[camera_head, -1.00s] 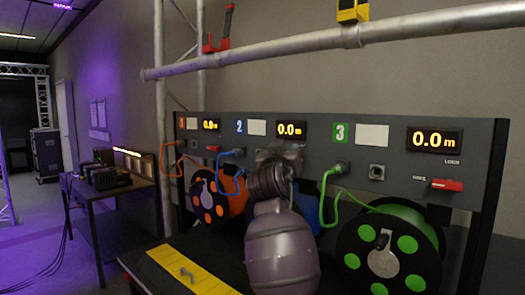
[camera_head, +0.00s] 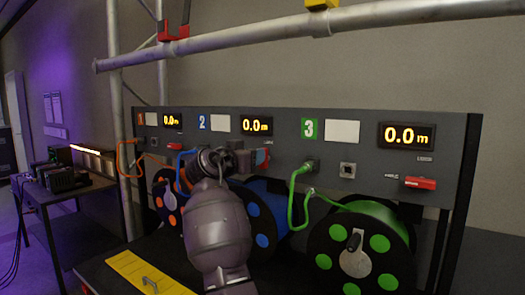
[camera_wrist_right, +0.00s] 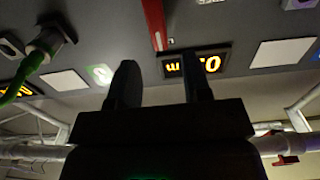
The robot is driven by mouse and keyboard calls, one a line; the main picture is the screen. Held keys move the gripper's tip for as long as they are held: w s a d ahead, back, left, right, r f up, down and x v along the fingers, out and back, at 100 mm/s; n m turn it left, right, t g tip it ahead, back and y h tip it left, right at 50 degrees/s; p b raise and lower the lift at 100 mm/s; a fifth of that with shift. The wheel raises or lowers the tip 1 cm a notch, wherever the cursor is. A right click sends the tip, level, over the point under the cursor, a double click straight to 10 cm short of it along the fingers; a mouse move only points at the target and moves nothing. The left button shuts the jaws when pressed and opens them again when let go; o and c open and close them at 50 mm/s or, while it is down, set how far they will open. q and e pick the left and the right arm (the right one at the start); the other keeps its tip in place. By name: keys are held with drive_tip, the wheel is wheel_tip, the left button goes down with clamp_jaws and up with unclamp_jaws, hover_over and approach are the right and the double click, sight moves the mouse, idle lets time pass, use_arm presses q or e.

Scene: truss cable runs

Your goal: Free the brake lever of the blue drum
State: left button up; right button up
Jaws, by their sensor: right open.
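The blue drum (camera_head: 265,225) sits under the panel in the head view, partly hidden behind my right arm. Its red brake lever (camera_head: 262,157) shows on the panel below display 2, just right of my right gripper (camera_head: 245,158). In the right wrist view, the red lever (camera_wrist_right: 154,22) comes down from the top edge toward the gap between the open fingers of my right gripper (camera_wrist_right: 162,82). The lever's lower end looks close to the fingertips; I cannot tell whether they touch. My left gripper is not in view.
The green drum (camera_head: 350,245) and its red lever (camera_head: 420,183) are at right. The orange drum (camera_head: 165,198) is at left behind my arm. A green cable (camera_head: 295,195) hangs right of my gripper. A yellow plate (camera_head: 140,275) lies on the table.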

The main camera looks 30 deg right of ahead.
drive_tip(key=shift+p+x, duration=0.35)
drive_tip(key=shift+x, duration=2.7)
drive_tip(key=shift+c, duration=0.3)
clamp_jaws()
